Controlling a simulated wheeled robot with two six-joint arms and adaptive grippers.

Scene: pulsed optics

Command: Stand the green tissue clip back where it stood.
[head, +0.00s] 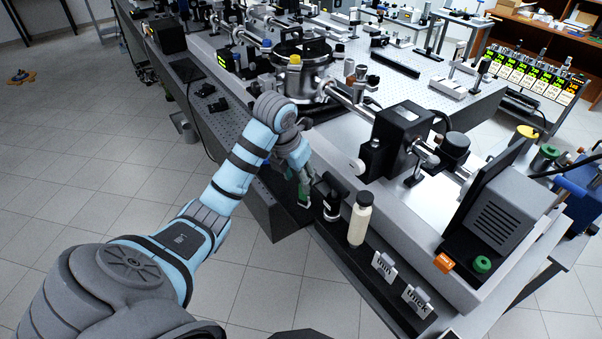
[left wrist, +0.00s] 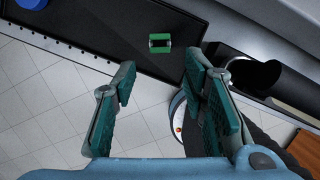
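The green clip (left wrist: 160,43) sits on the black ledge in the left wrist view, beyond my left fingertips and apart from them. My left gripper (left wrist: 161,66) is open, with its two teal fingers spread and nothing between them. In the head view my left gripper (head: 301,178) reaches down over the black ledge beside the optics bench. A small green patch shows at its tips there; I cannot tell whether it is clip or finger. My right gripper is not in view.
On the black ledge (head: 373,290) stand a dark bottle (head: 332,205), a cream bottle (head: 359,220), and tags marked THIN (head: 384,266) and THICK (head: 417,301). A black optics box (head: 398,140) stands on the bench close by. Tiled floor lies open at left.

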